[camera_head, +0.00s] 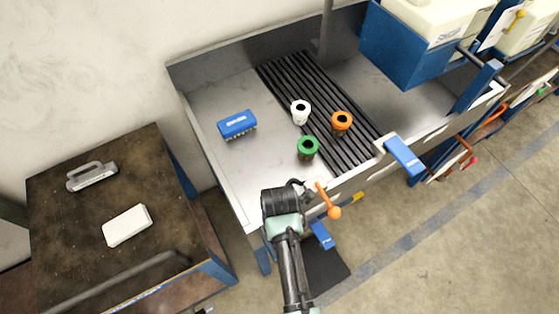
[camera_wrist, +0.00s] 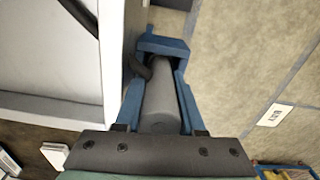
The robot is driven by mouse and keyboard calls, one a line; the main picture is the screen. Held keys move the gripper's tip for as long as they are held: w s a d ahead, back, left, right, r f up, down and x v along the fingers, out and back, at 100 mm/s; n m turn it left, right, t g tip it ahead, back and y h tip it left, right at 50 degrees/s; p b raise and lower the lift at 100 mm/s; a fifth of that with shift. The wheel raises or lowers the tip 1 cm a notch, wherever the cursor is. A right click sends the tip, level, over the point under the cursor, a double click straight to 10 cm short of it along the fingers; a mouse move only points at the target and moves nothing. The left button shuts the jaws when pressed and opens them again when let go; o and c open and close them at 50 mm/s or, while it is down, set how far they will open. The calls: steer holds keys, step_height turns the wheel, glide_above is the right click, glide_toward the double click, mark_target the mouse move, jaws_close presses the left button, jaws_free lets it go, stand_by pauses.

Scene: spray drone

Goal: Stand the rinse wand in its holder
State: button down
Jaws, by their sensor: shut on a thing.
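In the wrist view my gripper (camera_wrist: 160,48) has blue fingers closed around a dark grey cylindrical piece (camera_wrist: 160,105), which I take to be the rinse wand. A black hose-like loop (camera_wrist: 141,68) is beside it. In the head view my gripper's dark body is at the front edge of the metal sink bench; its fingertips and most of the wand are hidden or too small to tell. An orange lever with a round end (camera_head: 334,212) stands just right of it. No part is clearly recognisable as the holder.
The bench has a black slatted rack (camera_head: 300,83), a white cup (camera_head: 300,112), an orange cup (camera_head: 341,122), a green cup (camera_head: 308,147) and a blue brush (camera_head: 237,124). A blue-and-white bracket (camera_head: 405,156) sits on its front edge. A dark cart (camera_head: 75,225) stands at left.

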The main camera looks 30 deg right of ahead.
steer(key=shift+f, duration=0.2)
steer(key=shift+c, duration=2.2)
jaws_free()
steer(key=shift+w, duration=0.1)
steer(key=shift+w+r, duration=0.1)
steer(key=shift+r, duration=0.5)
steer(key=r, duration=1.1)
steer(key=shift+s+r, duration=0.25)
steer(key=shift+r, duration=0.15)
